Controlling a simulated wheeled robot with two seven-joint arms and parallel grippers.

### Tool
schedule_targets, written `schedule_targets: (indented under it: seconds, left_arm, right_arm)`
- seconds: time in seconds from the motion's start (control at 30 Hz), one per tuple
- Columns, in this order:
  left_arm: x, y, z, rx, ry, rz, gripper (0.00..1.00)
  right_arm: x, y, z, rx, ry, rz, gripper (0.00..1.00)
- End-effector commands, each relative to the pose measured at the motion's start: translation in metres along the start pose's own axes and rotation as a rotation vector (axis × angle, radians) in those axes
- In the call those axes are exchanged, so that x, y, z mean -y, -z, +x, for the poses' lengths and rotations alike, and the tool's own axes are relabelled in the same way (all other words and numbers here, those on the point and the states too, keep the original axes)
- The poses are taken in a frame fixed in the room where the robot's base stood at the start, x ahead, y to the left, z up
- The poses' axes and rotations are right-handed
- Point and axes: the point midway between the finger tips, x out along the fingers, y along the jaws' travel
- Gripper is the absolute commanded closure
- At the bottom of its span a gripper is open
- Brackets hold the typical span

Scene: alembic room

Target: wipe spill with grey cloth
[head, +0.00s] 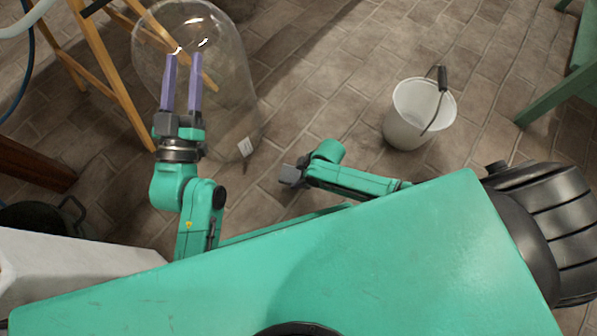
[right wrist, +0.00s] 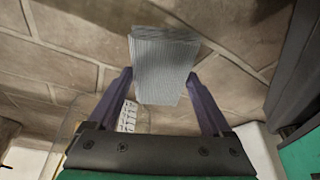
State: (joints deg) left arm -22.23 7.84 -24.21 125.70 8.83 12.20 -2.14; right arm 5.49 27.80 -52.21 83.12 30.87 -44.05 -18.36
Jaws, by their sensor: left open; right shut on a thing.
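The grey cloth (right wrist: 164,62), ribbed and folded flat, is between the purple fingers of my right gripper (right wrist: 160,84) in the right wrist view. My right gripper is shut on it, and the cloth sticks out past the fingertips. In the head view my right gripper (head: 289,175) is over the brick floor near the middle; its fingers and the cloth cannot be made out there. My left gripper (head: 181,62) is open and empty, its two purple fingers pointing up the picture in front of the clear glass dome. I cannot make out a spill in either view.
A large clear glass dome (head: 228,95) with a small white label stands at the left. A white bucket (head: 403,118) with a dark-gripped handle stands right of centre. Wooden legs (head: 108,55) are upper left, a green bench (head: 555,97) far right. Brick floor between dome and bucket is clear.

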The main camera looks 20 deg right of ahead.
Motion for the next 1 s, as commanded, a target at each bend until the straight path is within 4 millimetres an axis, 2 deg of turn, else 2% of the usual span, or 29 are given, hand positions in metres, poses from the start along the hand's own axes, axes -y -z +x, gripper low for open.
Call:
schedule_targets:
  seconds: [0.8, 1.0]
  left_arm:
    - [-0.001, -0.07, -0.043, 0.231, 0.026, -0.053, 0.5]
    - [-0.002, -0.081, -0.053, 0.271, 0.036, -0.072, 0.5]
  right_arm:
    - [0.001, 0.002, -0.007, 0.0, 0.0, 0.002, 0.61]
    - [0.001, 0.003, -0.008, 0.0, -0.001, 0.002, 0.61]
